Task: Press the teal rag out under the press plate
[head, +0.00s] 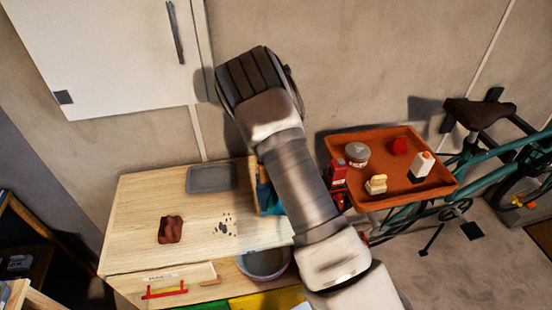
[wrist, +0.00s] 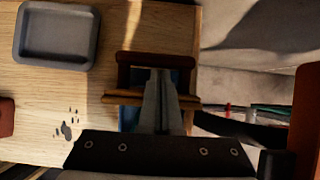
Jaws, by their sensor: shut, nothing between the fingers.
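The teal rag (head: 266,195) shows in the head view at the right end of the wooden bench, partly hidden behind my arm. In the wrist view a dark teal patch (wrist: 128,118) shows beside my fingers, mostly in shadow. A wooden frame (head: 254,183), apparently the press, stands around the rag. In the wrist view its dark brown bar (wrist: 126,58) and a lighter wooden bar (wrist: 115,99) cross near my fingers. My gripper (wrist: 160,75) is shut and empty, over the press; contact is unclear. The press plate cannot be made out clearly.
A grey tray (head: 211,178) and a red-brown lump (head: 170,230) lie on the bench (head: 140,205), near dark spots. A grey basin (head: 263,264) sits below the front edge. An orange tray (head: 400,196) with several items stands right of my arm.

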